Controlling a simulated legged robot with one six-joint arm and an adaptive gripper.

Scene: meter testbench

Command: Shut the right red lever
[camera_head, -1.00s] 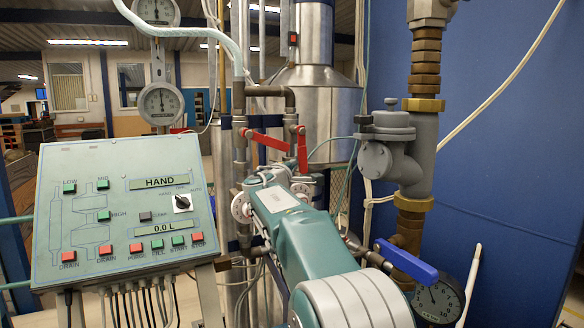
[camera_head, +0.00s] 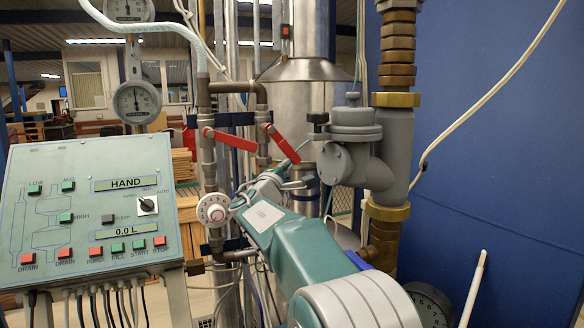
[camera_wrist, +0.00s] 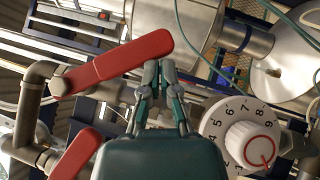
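The right red lever (camera_head: 284,143) slopes down to the right from its pipe in the head view. The left red lever (camera_head: 230,140) sits beside it and slopes down to the right less steeply. In the wrist view a large red lever (camera_wrist: 115,62), which seems to be the right one, reaches to the tips of my gripper (camera_wrist: 159,70). The two fingers are close together, with nothing seen between them. The tips are beside the lever's free end; I cannot tell if they touch. A second red lever (camera_wrist: 76,153) shows at lower left.
A control panel (camera_head: 90,210) stands at left. A grey valve body (camera_head: 360,150) on a thick brass-fitted pipe stands close right of my arm. A white numbered dial (camera_wrist: 240,135) is right of my gripper in the wrist view. Blue wall (camera_head: 500,130) closes the right side.

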